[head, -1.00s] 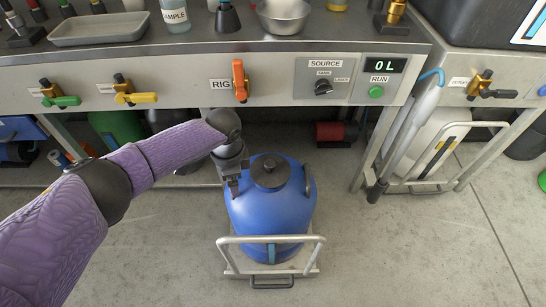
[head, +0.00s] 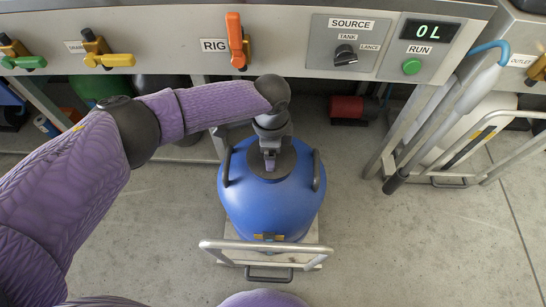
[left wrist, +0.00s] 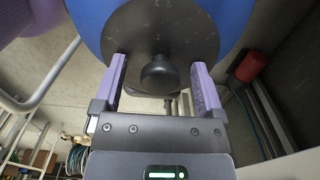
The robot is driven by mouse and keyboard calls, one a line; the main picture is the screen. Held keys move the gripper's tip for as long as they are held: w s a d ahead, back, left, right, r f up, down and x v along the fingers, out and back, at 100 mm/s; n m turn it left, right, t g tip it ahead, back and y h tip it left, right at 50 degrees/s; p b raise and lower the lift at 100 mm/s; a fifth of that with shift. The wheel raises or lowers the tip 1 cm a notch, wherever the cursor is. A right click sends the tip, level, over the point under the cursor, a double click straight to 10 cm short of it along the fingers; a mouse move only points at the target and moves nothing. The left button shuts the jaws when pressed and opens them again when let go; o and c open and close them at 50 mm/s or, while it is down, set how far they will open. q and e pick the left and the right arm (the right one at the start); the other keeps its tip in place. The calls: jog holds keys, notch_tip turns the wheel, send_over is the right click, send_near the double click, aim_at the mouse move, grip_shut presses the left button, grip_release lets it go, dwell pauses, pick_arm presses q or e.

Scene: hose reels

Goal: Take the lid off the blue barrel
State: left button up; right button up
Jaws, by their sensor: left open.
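The blue barrel (head: 240,203) stands on a low cart in front of the bench. Its dark round lid (head: 288,167) is on top, partly hidden by my left gripper (head: 270,160) in the head view. In the left wrist view the lid (left wrist: 160,28) has a round black knob (left wrist: 159,76) at its middle. My left gripper (left wrist: 160,84) is open, with one purple finger on each side of the knob and a gap on both sides. My right gripper is not in view.
The cart's metal handle (head: 305,247) rises at the barrel's near side. The bench front (head: 160,42) with valves and a SOURCE panel is close behind. A lance (head: 430,125) leans at the right. Floor on both sides of the barrel is clear.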

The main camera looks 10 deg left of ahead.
pick_arm(q)
jog(key=shift+r, duration=0.2)
jog(key=shift+c, duration=0.3)
grip_shut()
